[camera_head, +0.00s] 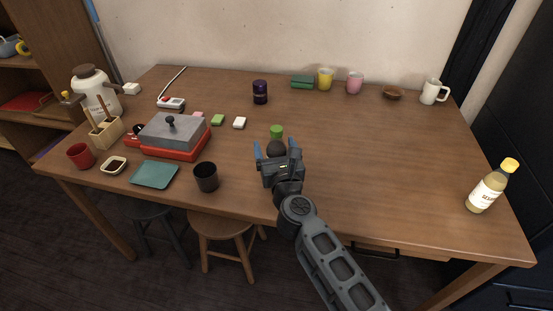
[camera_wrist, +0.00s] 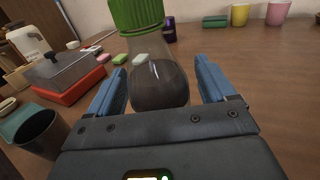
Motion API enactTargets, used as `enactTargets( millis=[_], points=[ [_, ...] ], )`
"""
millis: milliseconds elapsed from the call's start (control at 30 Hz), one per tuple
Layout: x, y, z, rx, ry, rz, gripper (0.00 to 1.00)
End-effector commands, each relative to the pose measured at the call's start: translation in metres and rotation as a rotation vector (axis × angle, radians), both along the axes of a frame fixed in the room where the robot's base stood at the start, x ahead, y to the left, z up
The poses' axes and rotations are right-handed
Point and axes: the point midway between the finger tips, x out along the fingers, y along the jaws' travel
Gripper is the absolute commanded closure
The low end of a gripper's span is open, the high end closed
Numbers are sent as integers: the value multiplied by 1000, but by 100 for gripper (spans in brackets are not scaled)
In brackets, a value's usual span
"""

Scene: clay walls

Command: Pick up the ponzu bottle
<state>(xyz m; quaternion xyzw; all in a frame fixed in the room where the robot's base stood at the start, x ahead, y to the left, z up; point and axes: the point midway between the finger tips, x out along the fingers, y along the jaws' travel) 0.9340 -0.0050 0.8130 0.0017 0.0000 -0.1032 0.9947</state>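A clear bottle of dark liquid with a green cap (camera_head: 276,131) stands upright on the wooden table (camera_head: 350,160), near its middle. I take it for the ponzu bottle; I see no readable label on it. It also shows large in the wrist view (camera_wrist: 158,84), its top cut off by the frame edge. My gripper (camera_head: 275,148) is open, with its blue fingers at the left and right of the bottle. In the wrist view a gap shows between each finger and the bottle. My gripper hides part of the bottle's lower body in the head view.
A yellow-capped bottle (camera_head: 487,187) stands at the right edge. A black cup (camera_head: 206,178), a red grill box (camera_head: 183,151) and small blocks (camera_head: 239,123) are to the left. A dark purple can (camera_head: 260,92) stands behind. Mugs (camera_head: 325,79) line the back.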

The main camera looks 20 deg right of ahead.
Motion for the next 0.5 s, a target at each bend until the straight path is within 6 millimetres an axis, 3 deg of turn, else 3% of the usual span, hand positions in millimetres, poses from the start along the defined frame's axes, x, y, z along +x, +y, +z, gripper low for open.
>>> enactTargets(
  millis=[67,500],
  points=[
    [0,0,0,0,0,0,25],
    [0,0,0,0,0,0,67]
  ],
)
